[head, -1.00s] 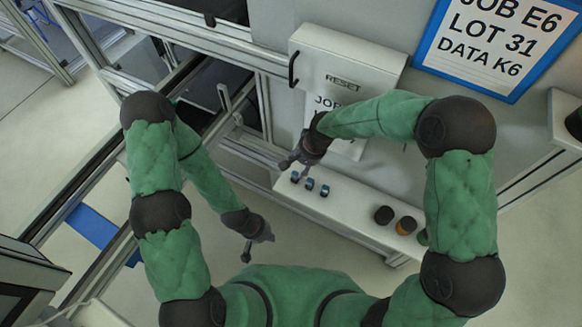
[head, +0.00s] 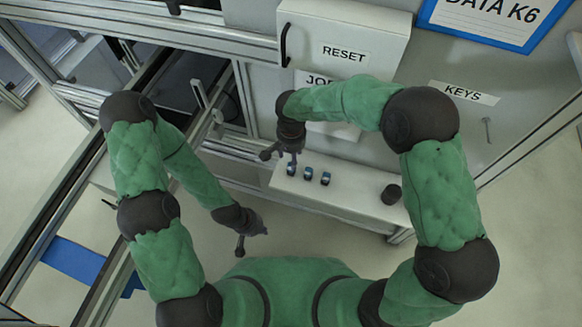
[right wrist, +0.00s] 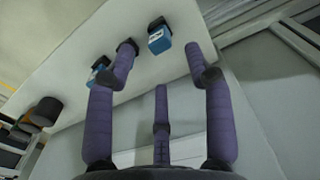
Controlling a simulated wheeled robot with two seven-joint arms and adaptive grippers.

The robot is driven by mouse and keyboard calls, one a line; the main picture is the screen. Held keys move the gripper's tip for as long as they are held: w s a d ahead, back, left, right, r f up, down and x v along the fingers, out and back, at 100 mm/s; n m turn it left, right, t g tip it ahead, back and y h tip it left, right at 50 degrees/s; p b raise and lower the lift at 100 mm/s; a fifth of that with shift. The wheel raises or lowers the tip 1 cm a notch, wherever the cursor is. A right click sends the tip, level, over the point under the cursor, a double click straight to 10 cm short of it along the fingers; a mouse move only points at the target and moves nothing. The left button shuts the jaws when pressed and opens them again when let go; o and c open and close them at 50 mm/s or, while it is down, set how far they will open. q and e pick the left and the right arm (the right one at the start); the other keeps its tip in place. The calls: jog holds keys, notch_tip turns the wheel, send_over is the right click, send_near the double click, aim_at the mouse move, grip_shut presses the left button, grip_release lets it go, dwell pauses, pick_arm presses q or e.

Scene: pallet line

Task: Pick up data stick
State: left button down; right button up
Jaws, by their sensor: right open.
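Several small blue-and-dark data sticks stand in a row on the white shelf (head: 345,202): left (head: 291,170), middle (head: 308,174) and right (head: 325,178) in the head view. My right gripper (head: 281,156) is open and empty just above and beside the left end of the row. In the right wrist view, one blue stick (right wrist: 160,40) shows beyond and between the spread fingers. Another (right wrist: 98,72) is partly hidden behind the left finger. My left gripper (head: 252,240) has its fingers apart, empty, low over the floor, away from the shelf.
A dark round knob-like piece (head: 391,194) stands on the shelf further right. The RESET box (head: 344,35) hangs on the wall above, with a partly covered JOB sheet below it. A KEYS label (head: 465,93) and a blue-framed sign (head: 490,22) are to the right. Metal frame rails run along the left.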

jog(key=shift+f+b, duration=0.35)
jog(key=shift+f, duration=2.8)
jog(key=c, duration=1)
